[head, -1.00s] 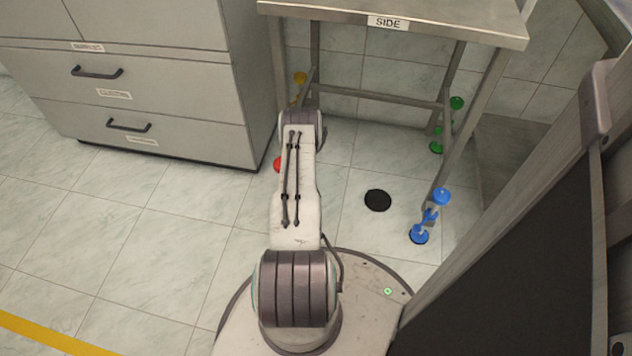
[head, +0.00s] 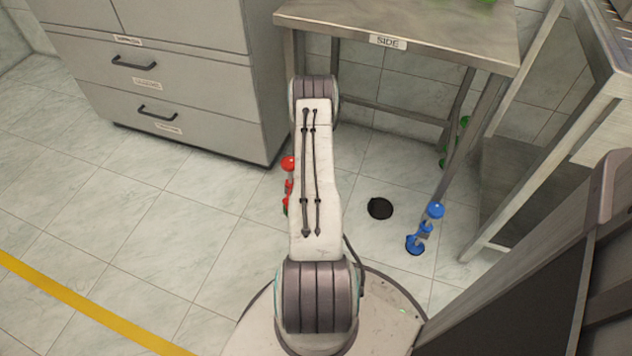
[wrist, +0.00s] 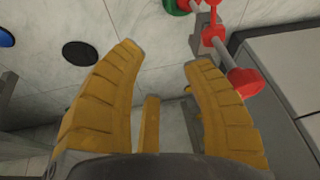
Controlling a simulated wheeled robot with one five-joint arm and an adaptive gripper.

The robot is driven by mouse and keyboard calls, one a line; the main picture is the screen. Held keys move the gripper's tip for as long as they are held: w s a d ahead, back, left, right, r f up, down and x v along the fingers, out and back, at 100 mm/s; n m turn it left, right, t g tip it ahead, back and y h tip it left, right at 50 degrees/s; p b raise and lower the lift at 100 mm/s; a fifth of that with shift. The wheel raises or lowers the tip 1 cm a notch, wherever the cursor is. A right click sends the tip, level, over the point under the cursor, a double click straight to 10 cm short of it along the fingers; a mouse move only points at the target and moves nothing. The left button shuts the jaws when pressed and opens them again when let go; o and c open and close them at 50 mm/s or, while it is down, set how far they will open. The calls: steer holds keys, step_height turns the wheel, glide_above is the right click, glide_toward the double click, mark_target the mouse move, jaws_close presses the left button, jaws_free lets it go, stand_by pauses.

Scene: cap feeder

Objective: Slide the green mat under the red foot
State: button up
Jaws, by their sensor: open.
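The red foot (head: 289,164) shows just left of my arm in the head view, partly hidden by it. In the wrist view the red foot (wrist: 243,81) runs from the right up to the top edge. A piece of green, seemingly the green mat (wrist: 177,6), shows at the foot's lower end, cut by the top edge. It also shows as a small green spot in the head view (head: 285,207). I cannot tell how far under the foot it lies. My gripper (wrist: 165,52) is open and empty, its yellow fingers apart over the floor, short of the mat.
A black disc (head: 380,209) lies on the tiles. The blue foot (head: 425,229) stands to its right, and a green foot (head: 464,123) farther back. The steel table (head: 400,18) overhangs the feet. A drawer cabinet (head: 150,75) stands left.

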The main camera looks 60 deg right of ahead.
steer(key=shift+w+a+r+p, duration=0.15)
steer(key=shift+w+r+p, duration=0.05)
steer(key=shift+r, duration=0.55)
steer(key=shift+w+a+r+p, duration=0.1)
steer(key=shift+w+r+p, duration=0.05)
steer(key=shift+r, duration=0.6)
